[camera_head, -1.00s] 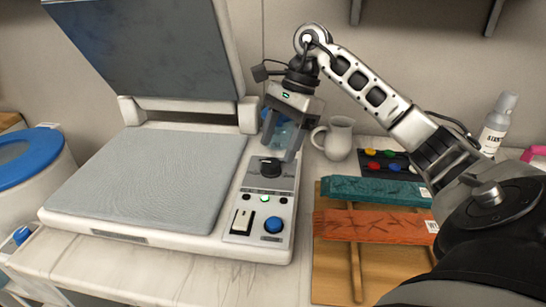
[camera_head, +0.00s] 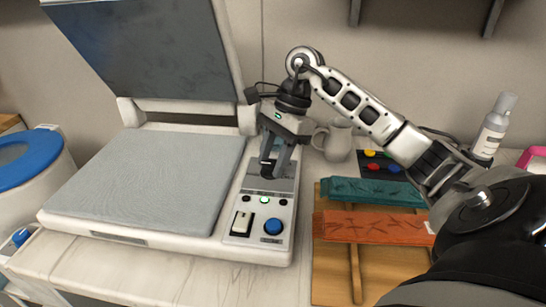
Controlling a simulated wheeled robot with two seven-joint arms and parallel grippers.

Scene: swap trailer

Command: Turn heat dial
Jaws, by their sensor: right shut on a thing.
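The heat press machine (camera_head: 140,180) stands on the table with its lid raised. Its control panel is on the right side, with a black heat dial (camera_head: 267,170) at the upper part, mostly hidden by my gripper. My right gripper (camera_head: 271,160) points down over the panel, and its fingers are closed on the dial. Below the dial are a green-lit lamp (camera_head: 264,199), a white rocker switch (camera_head: 241,222) and a blue button (camera_head: 273,226). My left gripper does not show.
A spray can (camera_head: 492,128) stands at the back right.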

